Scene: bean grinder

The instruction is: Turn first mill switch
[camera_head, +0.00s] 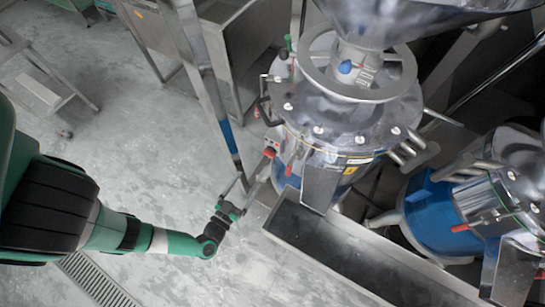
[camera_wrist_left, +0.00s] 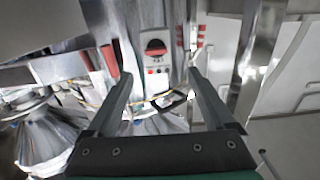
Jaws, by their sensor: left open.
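The first mill (camera_head: 345,120) is a round steel machine with a hopper above it, in the middle of the head view. Its red rotary switch (camera_head: 270,152) is on the left side of the mill. In the left wrist view the red switch (camera_wrist_left: 156,47) sits on a grey panel, with small red buttons below it. My left gripper (camera_head: 250,186) is open and empty, just below and left of the switch. In the wrist view its fingers (camera_wrist_left: 160,78) stand wide apart, with the switch showing between and beyond them. I see no contact with the switch. My right gripper is not in view.
A long steel trough (camera_head: 345,255) runs below the mill toward the lower right. A second mill with a blue body (camera_head: 430,215) stands at the right. A steel post (camera_head: 205,85) rises left of the mill. The grey floor at left is mostly open.

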